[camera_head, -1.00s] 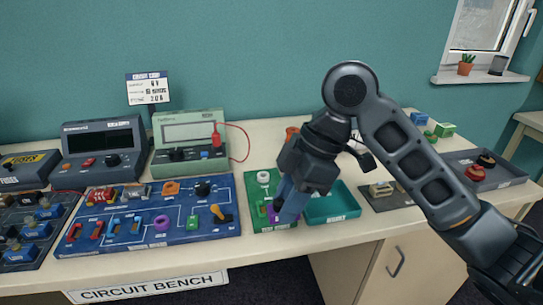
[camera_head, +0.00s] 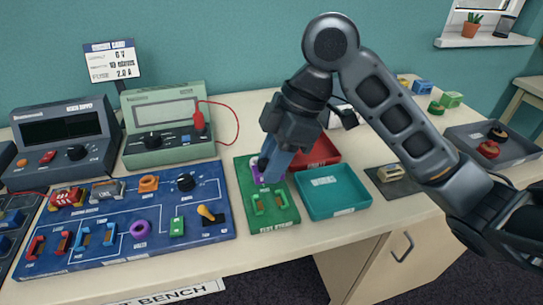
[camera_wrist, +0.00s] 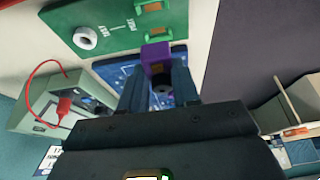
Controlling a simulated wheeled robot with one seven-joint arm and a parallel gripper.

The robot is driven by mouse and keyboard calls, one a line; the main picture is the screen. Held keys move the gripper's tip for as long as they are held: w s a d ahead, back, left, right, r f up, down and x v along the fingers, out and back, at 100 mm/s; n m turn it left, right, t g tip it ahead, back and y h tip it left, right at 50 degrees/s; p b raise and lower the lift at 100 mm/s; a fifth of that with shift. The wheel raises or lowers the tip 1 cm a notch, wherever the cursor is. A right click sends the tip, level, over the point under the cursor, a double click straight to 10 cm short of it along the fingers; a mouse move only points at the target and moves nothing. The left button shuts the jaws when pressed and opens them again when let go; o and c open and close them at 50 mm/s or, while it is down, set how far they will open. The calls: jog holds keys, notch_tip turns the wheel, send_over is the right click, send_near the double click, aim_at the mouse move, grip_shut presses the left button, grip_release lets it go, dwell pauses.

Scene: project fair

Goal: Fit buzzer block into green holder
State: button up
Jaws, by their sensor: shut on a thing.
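My gripper (camera_head: 270,170) is shut on the purple buzzer block (camera_wrist: 155,52), which has a dark round part. In the head view the block (camera_head: 257,172) shows at the far end of a green board (camera_head: 268,224). Two green holders (camera_head: 258,206) with copper-coloured parts stand side by side near the board's front. They also show in the wrist view (camera_wrist: 157,33), apart from the block. The block is not in either holder. Whether it touches the board cannot be told. A white ring (camera_wrist: 84,37) on the board is mostly hidden by my gripper in the head view.
A blue circuit board (camera_head: 120,250) with several coloured parts lies left. A teal tray (camera_head: 333,190) and red tray (camera_head: 322,152) stand right of the green board. A meter (camera_head: 165,125) with a red lead stands behind. Bare tabletop lies in front of the green board.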

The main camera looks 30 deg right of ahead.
jog(key=shift+f+b, duration=2.25)
jog(key=shift+f, duration=0.8)
jog(key=shift+f+b, duration=0.5)
jog(key=shift+f, duration=0.15)
dwell(0.3)
jog(key=o, duration=1.1)
jog(key=shift+o, duration=0.6)
jog(key=o, duration=0.4)
jog(key=shift+r+p, duration=3.4)
jog(key=shift+r, duration=0.65)
